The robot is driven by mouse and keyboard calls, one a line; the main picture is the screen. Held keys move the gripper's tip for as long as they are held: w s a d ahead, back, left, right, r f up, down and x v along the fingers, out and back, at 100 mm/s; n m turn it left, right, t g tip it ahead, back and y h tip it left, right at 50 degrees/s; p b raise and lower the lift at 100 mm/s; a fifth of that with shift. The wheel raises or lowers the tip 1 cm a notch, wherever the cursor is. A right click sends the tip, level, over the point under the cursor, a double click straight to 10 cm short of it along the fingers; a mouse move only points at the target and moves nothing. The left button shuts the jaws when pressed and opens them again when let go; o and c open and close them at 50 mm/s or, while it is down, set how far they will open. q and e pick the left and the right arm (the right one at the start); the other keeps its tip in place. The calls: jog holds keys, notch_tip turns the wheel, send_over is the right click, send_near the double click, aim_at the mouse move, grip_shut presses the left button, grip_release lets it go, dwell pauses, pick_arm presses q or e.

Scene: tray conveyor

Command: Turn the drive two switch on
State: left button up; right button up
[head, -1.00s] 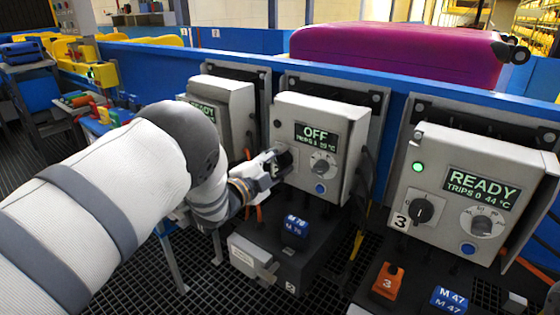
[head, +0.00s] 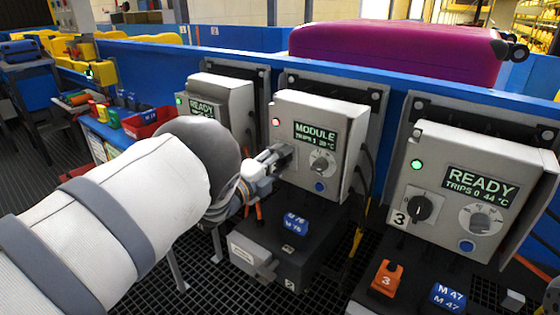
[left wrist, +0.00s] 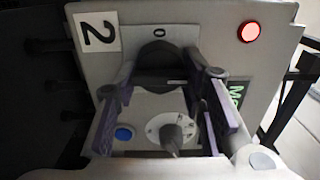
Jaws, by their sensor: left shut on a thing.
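The drive two box (head: 340,126) is the middle grey box in the head view. Its screen (head: 317,134) reads MODULE, TRIPS 1, and its red lamp (head: 276,122) is lit. The left wrist view shows the lit red lamp (left wrist: 249,32) and the label 2 (left wrist: 97,32). My left gripper (head: 283,157) is at the box's lower left front, shut on the black drive two switch (left wrist: 158,58). In the wrist view its fingers (left wrist: 160,85) flank the switch, below a 0 mark. The fingers partly hide the switch, so its exact angle is unclear. My right gripper is not in view.
A grey dial (head: 322,163) and a blue button (head: 319,187) sit close beside the gripper. The drive three box (head: 450,150) at right reads READY with a green lamp. Another READY box (head: 222,95) stands left. A magenta suitcase (head: 395,52) lies behind.

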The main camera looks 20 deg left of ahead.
pick_arm(q)
jog(key=o, duration=1.1)
jog(key=shift+o, duration=0.2)
jog(key=v, duration=1.2)
jog(key=shift+a, duration=0.1)
